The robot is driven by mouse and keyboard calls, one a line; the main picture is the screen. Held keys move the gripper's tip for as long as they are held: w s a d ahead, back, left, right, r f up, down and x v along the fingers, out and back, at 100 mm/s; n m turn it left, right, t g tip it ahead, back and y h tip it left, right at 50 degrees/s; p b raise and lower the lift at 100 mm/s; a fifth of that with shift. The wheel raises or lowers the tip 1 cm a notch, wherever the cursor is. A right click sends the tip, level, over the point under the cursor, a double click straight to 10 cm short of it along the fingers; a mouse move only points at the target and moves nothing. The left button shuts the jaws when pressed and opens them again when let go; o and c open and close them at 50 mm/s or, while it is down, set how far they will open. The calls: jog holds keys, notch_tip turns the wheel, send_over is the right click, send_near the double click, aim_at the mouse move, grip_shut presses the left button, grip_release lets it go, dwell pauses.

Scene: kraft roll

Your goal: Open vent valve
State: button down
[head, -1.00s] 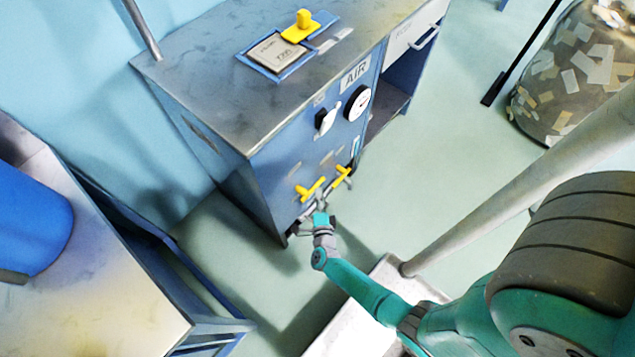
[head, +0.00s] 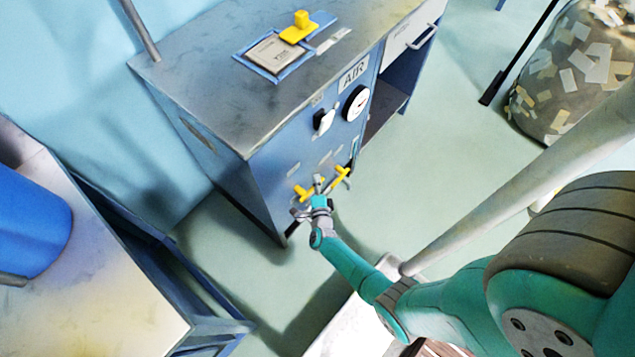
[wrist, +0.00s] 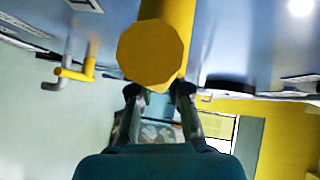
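Two yellow valve handles sit low on the front of the blue cabinet: a left one (head: 303,193) and a right one (head: 341,175). Their labels are too small to read, so I cannot tell which is the vent valve. My gripper (head: 319,182) is at the panel between them, close beside the left one. In the wrist view, a yellow handle (wrist: 152,55) fills the top middle, its blunt end towards the camera. My fingers (wrist: 158,98) are apart just below that end; contact is unclear. The other handle (wrist: 75,73) is at the left, on a grey pipe.
The cabinet (head: 215,160) carries a gauge (head: 356,103), a black-and-white knob (head: 323,120) and an AIR label above the valves. A table with a blue roll (head: 35,225) stands at left. A bin of scraps (head: 570,75) stands at right. Floor in front of the cabinet is clear.

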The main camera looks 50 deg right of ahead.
dwell(0.4)
jog(key=r+n+t+h, duration=0.2)
jog(key=shift+a+n, duration=0.2)
jog(key=shift+n, duration=0.2)
jog(key=shift+a+r+n+t+h, duration=0.15)
jog(key=shift+a+r+n+t, duration=0.05)
jog(key=shift+r+n+t, duration=0.3)
jog(key=shift+a+r+n+t+h, duration=0.15)
jog(key=shift+r+n+t, duration=0.1)
jog(key=shift+n+t, duration=0.25)
jog(key=shift+n, duration=0.3)
jog(key=c, duration=1.1)
grip_release()
jog(key=shift+s+a, duration=0.1)
